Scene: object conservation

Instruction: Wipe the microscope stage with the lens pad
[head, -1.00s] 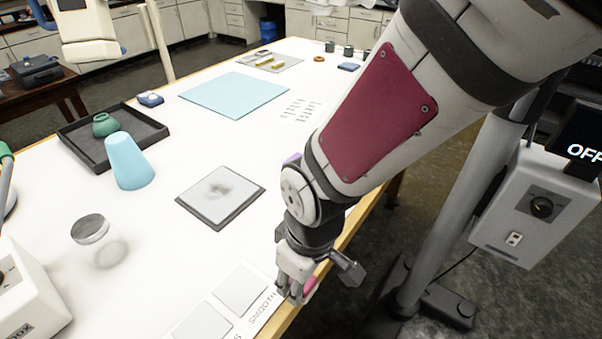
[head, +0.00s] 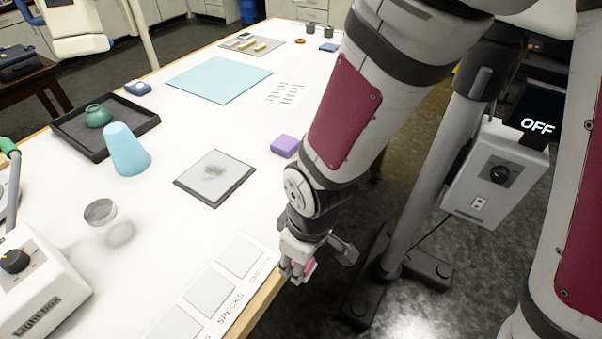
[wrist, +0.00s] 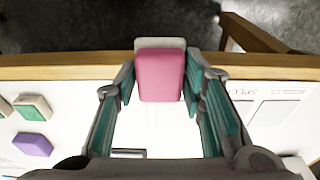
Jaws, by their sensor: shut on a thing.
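My gripper (head: 298,272) is shut on a pink pad (wrist: 160,76) at the table's front edge, beside the end of a white card. The pad also shows between the fingers in the head view (head: 309,267). It has a pale backing at its far end. I cannot tell whether it touches the table. No label marks it as the lens pad. A flat dark-framed plate (head: 235,193) with a grey smudge on its pale face lies mid-table, apart from the gripper. It may be the microscope stage. A purple pad (head: 285,146) lies to its upper right.
The white card (head: 225,272) has blank squares and labels, one reading SPECKS. A clear round lens (head: 100,212), a light box (head: 40,290), a blue cone (head: 126,150) and a dark tray (head: 70,142) stand left. A light-blue mat (head: 220,80) lies behind. Table around the plate is clear.

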